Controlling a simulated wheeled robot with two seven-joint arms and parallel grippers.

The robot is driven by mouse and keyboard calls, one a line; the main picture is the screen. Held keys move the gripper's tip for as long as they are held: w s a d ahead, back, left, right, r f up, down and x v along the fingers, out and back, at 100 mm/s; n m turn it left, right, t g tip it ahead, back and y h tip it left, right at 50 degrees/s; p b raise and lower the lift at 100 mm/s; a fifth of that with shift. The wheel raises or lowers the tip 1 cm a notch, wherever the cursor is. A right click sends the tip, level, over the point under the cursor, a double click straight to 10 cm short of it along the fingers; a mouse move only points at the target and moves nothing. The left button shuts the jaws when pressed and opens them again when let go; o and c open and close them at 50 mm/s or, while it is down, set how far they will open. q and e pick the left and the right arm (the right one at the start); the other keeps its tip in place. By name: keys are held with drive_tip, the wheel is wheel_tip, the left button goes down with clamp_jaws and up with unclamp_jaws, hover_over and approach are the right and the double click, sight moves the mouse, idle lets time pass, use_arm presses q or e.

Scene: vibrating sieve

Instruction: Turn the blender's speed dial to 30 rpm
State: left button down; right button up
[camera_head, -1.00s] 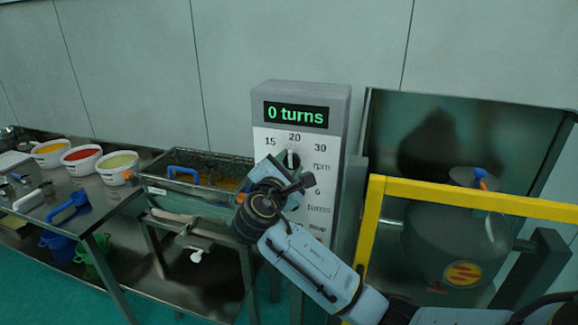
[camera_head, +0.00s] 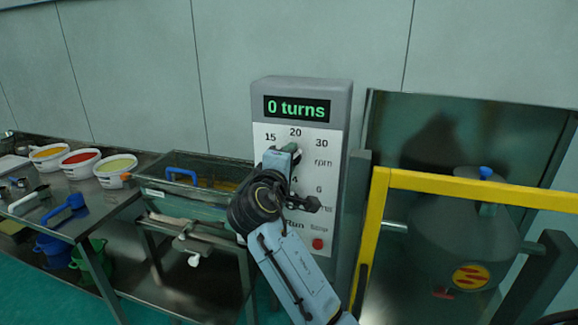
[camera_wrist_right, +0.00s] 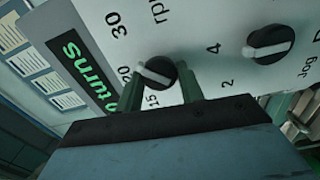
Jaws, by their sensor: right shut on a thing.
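The speed dial (camera_wrist_right: 158,73) is a dark round knob with a white pointer bar on the blender's control panel (camera_head: 263,150). In the right wrist view its pointer is near the 20 mark; the 30 mark (camera_wrist_right: 117,22) and the 15 mark lie on either side. My right gripper (camera_wrist_right: 165,80) is shut on the dial, with a green finger on each side. In the head view my right gripper (camera_head: 283,158) covers most of the dial. The display (camera_head: 297,109) reads 0 turns. My left gripper is not in view.
A second knob (camera_wrist_right: 270,45) sits beside the speed dial, its pointer toward 4. A red button (camera_head: 318,244) is low on the panel. A yellow rail (camera_head: 480,190) and the grey drum (camera_head: 450,235) stand right.

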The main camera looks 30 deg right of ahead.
drive_tip(key=shift+f+m+b, duration=0.1)
drive_tip(key=shift+m+b, duration=0.2)
drive_tip(key=shift+m, duration=0.4)
drive_tip(key=o, duration=1)
drive_tip(key=b+v, duration=0.1)
drive_tip(key=v, duration=1.2)
drive_tip(key=shift+s+a+b, duration=0.1)
drive_tip(key=shift+s+b, duration=0.1)
drive_tip(key=shift+b, duration=0.15)
